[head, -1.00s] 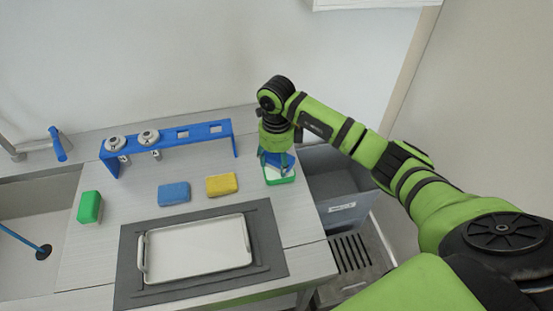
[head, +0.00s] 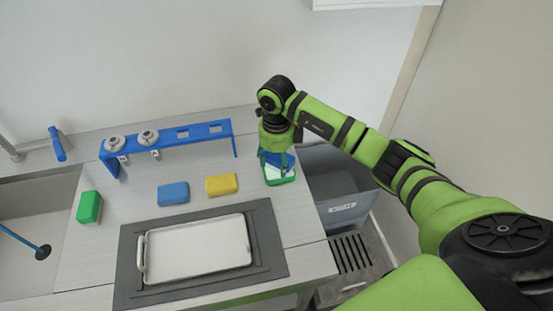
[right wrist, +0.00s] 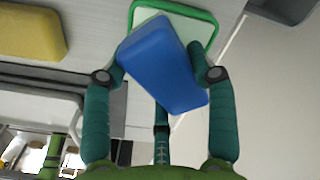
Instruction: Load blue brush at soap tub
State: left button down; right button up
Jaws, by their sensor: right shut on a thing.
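My right gripper (head: 277,163) is shut on the blue brush (right wrist: 165,65), which looks like a plain blue block. The brush is also partly visible between the fingers in the head view. In the right wrist view it sits tilted between the fingers. The soap tub (head: 284,182) has a green rim and pale contents, and stands at the counter's right edge. The gripper is right over it, and the tub's rim also shows behind the brush in the right wrist view (right wrist: 206,14). Whether the brush touches the soap cannot be told. My left gripper is out of view.
A blue block (head: 173,193), a yellow block (head: 221,184) and a green block (head: 89,207) lie on the counter. A tray (head: 198,250) rests on a dark mat at the front. A blue rack (head: 195,136) stands behind. A grey bin (head: 335,180) is right of the counter.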

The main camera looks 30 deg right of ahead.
aim_at(277, 157)
jog(key=shift+r+p, duration=0.65)
jog(key=shift+r, duration=0.25)
jog(key=shift+r+p, duration=1.55)
jog(key=shift+r, duration=1.05)
